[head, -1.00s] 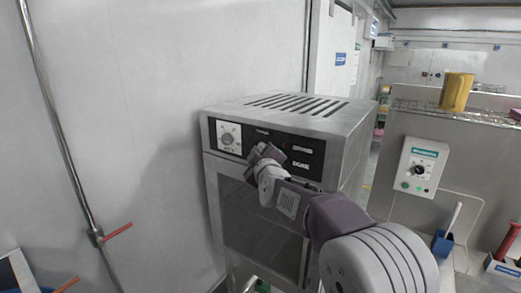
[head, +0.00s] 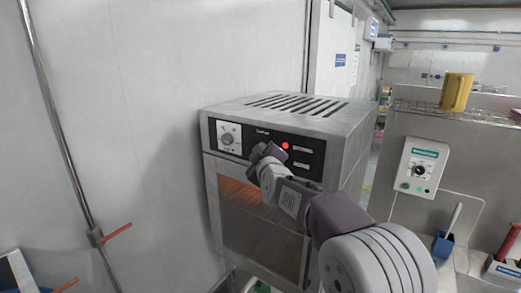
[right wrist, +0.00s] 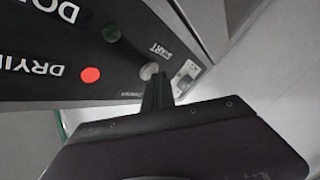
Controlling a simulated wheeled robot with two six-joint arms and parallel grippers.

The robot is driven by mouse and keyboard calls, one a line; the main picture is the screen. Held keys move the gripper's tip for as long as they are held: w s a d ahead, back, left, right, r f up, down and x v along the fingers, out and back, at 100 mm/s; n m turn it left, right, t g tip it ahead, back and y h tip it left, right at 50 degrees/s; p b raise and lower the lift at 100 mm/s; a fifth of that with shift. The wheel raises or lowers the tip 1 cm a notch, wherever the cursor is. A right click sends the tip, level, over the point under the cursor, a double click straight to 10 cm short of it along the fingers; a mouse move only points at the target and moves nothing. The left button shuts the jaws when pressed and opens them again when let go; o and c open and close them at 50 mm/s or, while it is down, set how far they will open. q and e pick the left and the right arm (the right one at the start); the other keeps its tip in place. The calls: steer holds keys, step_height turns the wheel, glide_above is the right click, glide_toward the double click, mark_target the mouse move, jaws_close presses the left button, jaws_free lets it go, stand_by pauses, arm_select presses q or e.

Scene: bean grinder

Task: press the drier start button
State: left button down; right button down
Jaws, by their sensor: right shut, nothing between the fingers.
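The drier (head: 345,130) is a grey metal box with a black control panel (head: 310,149). A red lamp (head: 285,146) on the panel is lit, and the chamber behind the glass door (head: 258,222) glows orange. The right wrist view shows the round pale start button (right wrist: 150,71) beside the word START. My right gripper (head: 262,153) is shut and empty, its tips at the panel. In the right wrist view its fingertips (right wrist: 157,84) are at the button's edge; I cannot tell whether they touch it. The gripper hides the button in the head view. My left gripper is out of view.
A white dial (head: 229,138) is at the panel's left end. A control box (head: 421,168) is on the grey cabinet to the right, with a yellow jug (head: 455,92) on top. A pipe with a red handle (head: 117,230) runs along the left wall.

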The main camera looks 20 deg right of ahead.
steer(key=shift+s+a+p, duration=0.5)
steer(key=shift+a+p, duration=0.1)
steer(key=shift+p, duration=0.05)
steer(key=s+a+p, duration=0.1)
steer(key=a, duration=0.1)
steer(key=s+a+p, duration=0.2)
stand_by(0.4)
stand_by(0.5)
